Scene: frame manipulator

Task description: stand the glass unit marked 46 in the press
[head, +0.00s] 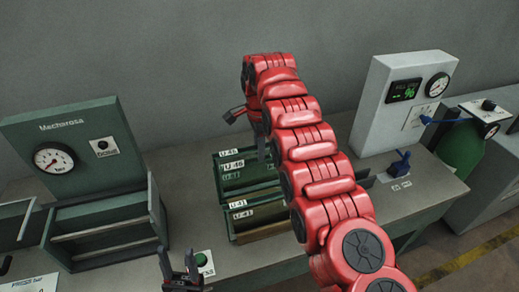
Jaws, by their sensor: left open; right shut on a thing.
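The press (82,150), green with a gauge, stands at the left; its open frame (105,232) looks empty. A green rack (229,222) in the middle bears several white labels, one reading U-46 (233,166). My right arm reaches over the rack. My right gripper (263,149) points down by the U-46 row, mostly hidden behind the arm. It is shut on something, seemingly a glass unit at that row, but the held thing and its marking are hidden. My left gripper (181,264) is open and empty at the lower edge, in front of the press.
A green button (200,258) on a white plate is beside my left gripper. Some bench between press and rack is clear.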

